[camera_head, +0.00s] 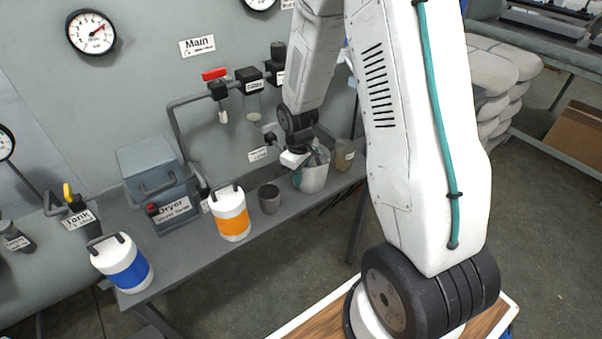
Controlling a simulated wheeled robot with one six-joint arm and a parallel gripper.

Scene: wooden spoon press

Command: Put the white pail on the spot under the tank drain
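A small whitish pail (314,180) stands at the right part of the grey bench, partly hidden by my gripper (294,160). My gripper is at the pail's upper left rim; I cannot tell whether it touches the pail, and its fingers are too small to read. The tank drain has a yellow-handled valve (68,193) at the left, above the "Tank" label (78,220). A white canister with a blue band (127,268) stands at the bench's left end, close to the drain. The spot under the drain is not clearly visible.
On the bench (262,230) are a grey dryer box (158,185), an orange-banded canister (231,214), a grey cup (269,198) and a murky jar (344,155). A pipe with a red-handled valve (214,75) runs above. White sacks (505,75) are stacked at right.

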